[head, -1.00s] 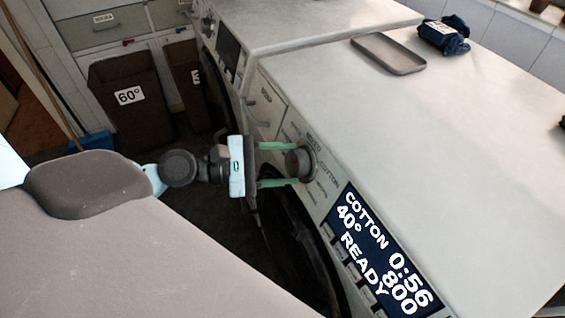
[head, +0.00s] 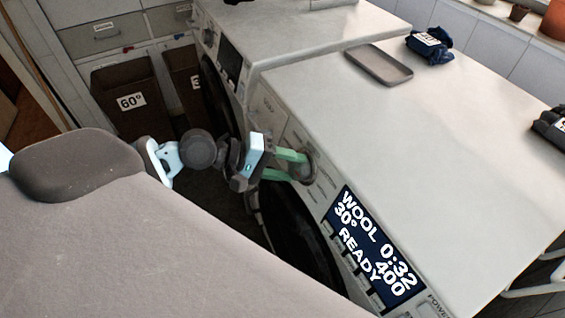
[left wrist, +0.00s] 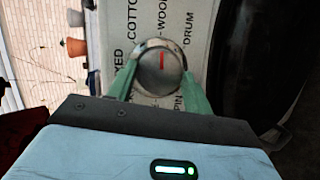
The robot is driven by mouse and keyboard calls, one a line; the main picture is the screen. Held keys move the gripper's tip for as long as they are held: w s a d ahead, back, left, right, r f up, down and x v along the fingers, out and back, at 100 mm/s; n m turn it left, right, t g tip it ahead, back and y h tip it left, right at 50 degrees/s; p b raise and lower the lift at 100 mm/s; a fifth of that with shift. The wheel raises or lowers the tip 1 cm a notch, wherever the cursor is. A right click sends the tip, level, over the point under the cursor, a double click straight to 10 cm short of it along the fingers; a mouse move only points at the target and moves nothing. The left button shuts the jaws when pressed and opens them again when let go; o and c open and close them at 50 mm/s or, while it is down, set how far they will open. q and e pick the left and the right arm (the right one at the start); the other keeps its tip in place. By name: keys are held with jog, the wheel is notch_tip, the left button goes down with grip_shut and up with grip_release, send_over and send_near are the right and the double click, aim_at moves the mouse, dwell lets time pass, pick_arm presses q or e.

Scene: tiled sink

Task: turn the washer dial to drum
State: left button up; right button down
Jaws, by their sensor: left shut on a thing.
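The washer dial (left wrist: 161,70) is a round metal knob with a red pointer mark. In the left wrist view the mark points up to the WOOL label, and the DRUM label (left wrist: 186,33) is to its right. My left gripper (left wrist: 158,76) is shut on the dial, with a green finger on each side. In the head view the gripper (head: 302,168) partly hides the dial. The washer display (head: 370,248) reads WOOL, 30°, READY, 0:32, 400. My right gripper is not in view.
The washer's white top (head: 440,130) holds a grey tray (head: 379,66) and a dark blue cloth bundle (head: 429,45). A second machine (head: 300,30) stands beyond. A brown bin marked 60° (head: 130,85) stands on the floor at the back left.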

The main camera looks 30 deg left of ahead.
pick_arm(q)
jog(key=shift+w+r+m+p, duration=0.1)
jog(key=shift+r+m+p, duration=0.2)
jog(key=shift+r+m, duration=0.15)
jog(key=m+y+p, duration=0.2)
jog(key=m, duration=0.2)
jog(key=shift+d+p, duration=0.15)
jog(key=shift+p, duration=0.2)
jog(key=shift+m+y+p, duration=0.3)
jog(key=shift+m, duration=0.25)
jog(key=shift+d+f+m+y+p, duration=0.15)
jog(key=shift+m+y, duration=0.1)
jog(key=shift+m, duration=0.25)
jog(key=shift+a+f+m+y+p, duration=0.15)
jog(key=shift+m+y, duration=0.1)
jog(key=shift+m, duration=0.25)
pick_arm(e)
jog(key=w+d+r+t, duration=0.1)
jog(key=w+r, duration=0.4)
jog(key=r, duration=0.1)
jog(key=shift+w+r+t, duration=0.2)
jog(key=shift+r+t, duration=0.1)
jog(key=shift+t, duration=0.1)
pick_arm(q)
jog(key=shift+d, duration=0.1)
jog(key=o, duration=1)
jog(key=shift+c, duration=0.2)
jog(key=shift+s+r, duration=0.1)
jog(key=shift+s, duration=0.1)
